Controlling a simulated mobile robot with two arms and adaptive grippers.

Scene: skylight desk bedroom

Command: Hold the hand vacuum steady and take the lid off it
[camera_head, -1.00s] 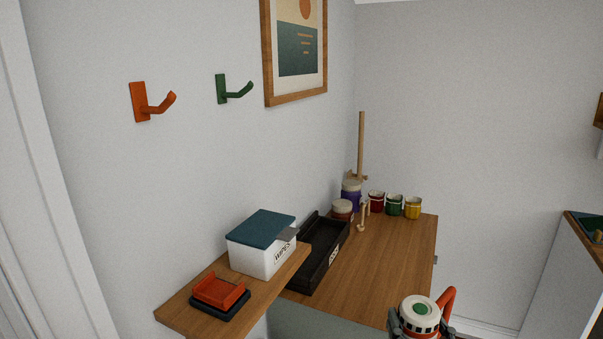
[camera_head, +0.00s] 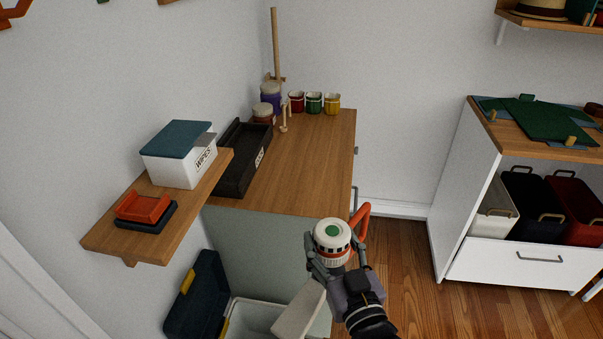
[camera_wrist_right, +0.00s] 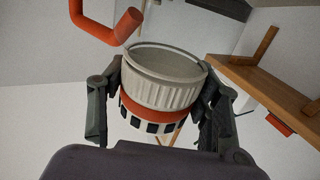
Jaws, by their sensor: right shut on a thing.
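The hand vacuum (camera_head: 332,232) shows in the head view as a round pale body with a green disc on its upturned end, a dark-slotted band and an orange handle (camera_head: 360,216). My right gripper (camera_head: 336,256) is shut on its round body, one finger on each side, and holds it up in front of the desk. In the right wrist view the vacuum (camera_wrist_right: 150,105) sits between the fingers of my right gripper (camera_wrist_right: 162,85), with an orange band and a pale ribbed cup-shaped part. I cannot tell which part is the lid. My left gripper is out of view.
The wooden desk (camera_head: 300,180) holds a black tray (camera_head: 236,172) and several jars. A shelf (camera_head: 105,233) at left carries a wipes box (camera_head: 180,160). Below stands an open bin (camera_head: 252,318). A white cabinet (camera_head: 470,190) is at right; floor between is clear.

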